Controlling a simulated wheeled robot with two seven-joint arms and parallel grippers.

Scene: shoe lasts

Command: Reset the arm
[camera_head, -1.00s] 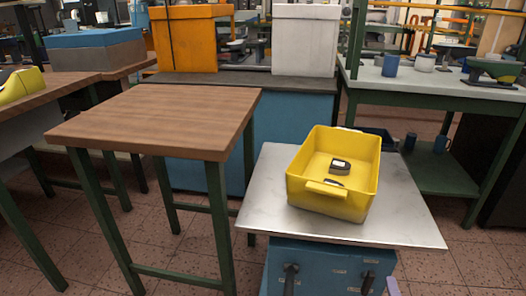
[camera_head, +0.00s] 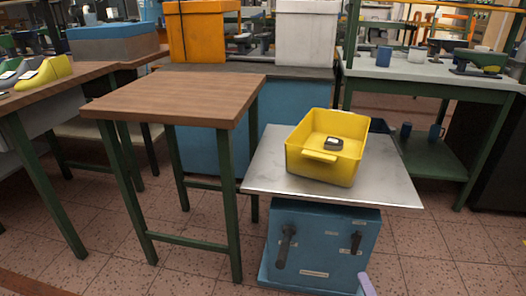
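Neither of my grippers shows clearly in the head view. A small pale purple piece (camera_head: 367,284) juts in at the bottom edge right of the middle; I cannot tell what it is. A yellow bin (camera_head: 322,168) stands on a metal-topped blue cabinet (camera_head: 270,172). A small dark object with a light top (camera_head: 333,144) lies inside the bin. Yellow shoe lasts (camera_head: 45,72) sit on the wooden table at the far left.
An empty wooden table (camera_head: 178,98) with green legs stands left of the cabinet. A green workbench (camera_head: 430,74) with mugs and tools is at the right. Orange (camera_head: 203,32) and white (camera_head: 306,36) boxes stand behind. Tiled floor is clear in front.

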